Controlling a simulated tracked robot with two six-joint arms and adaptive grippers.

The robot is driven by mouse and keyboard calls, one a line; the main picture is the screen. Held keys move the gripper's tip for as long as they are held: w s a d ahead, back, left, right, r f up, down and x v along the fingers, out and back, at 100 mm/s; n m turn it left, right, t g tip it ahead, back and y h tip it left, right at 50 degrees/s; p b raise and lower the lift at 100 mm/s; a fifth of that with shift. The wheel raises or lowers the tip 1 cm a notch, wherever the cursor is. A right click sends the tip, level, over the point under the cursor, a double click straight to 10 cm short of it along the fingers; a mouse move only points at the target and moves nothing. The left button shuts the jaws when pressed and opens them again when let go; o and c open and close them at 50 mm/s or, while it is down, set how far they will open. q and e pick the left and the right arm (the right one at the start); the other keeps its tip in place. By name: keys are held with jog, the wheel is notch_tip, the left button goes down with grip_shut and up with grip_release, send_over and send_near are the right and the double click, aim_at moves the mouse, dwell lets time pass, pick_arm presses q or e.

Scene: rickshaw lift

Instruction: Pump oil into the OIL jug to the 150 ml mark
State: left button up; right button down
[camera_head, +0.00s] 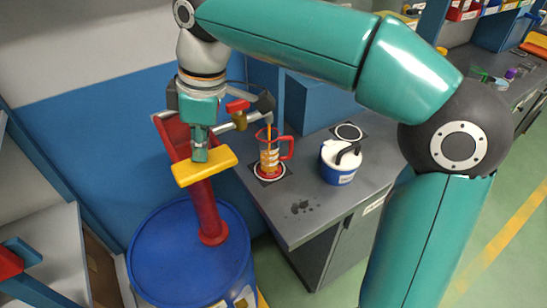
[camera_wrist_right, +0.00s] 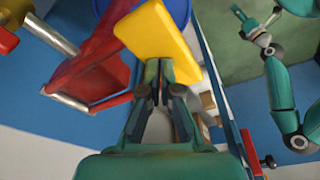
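The OIL jug (camera_head: 270,163) is a clear jug with a red handle, standing on a mat on the grey bench. An amber stream falls from the pump spout (camera_head: 267,118) into it; amber oil shows inside, but I cannot read its level against the marks. My right gripper (camera_head: 200,150) is shut, its fingertips against the yellow pad (camera_head: 215,165) of the red pump lever; the pad also shows in the right wrist view (camera_wrist_right: 158,38). My left gripper (camera_wrist_right: 256,20) appears open and empty, away from the pump, in the right wrist view.
The pump stands on a blue drum (camera_head: 175,262) beside the bench. A white and blue lidded container (camera_head: 340,162) stands right of the jug, near an empty mat (camera_head: 349,131). Dark spots (camera_head: 300,207) mark the bench front. A blue box (camera_head: 318,103) stands behind.

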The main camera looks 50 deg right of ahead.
jog(key=shift+f+b, duration=1.85)
jog(key=shift+f, duration=0.7)
jog(key=shift+r, duration=0.1)
notch_tip(320, 180, up, 11)
jog(key=p, duration=1.1)
notch_tip(320, 180, up, 6)
send_over(205, 167)
jog(key=w+d, duration=0.1)
jog(key=w, duration=0.1)
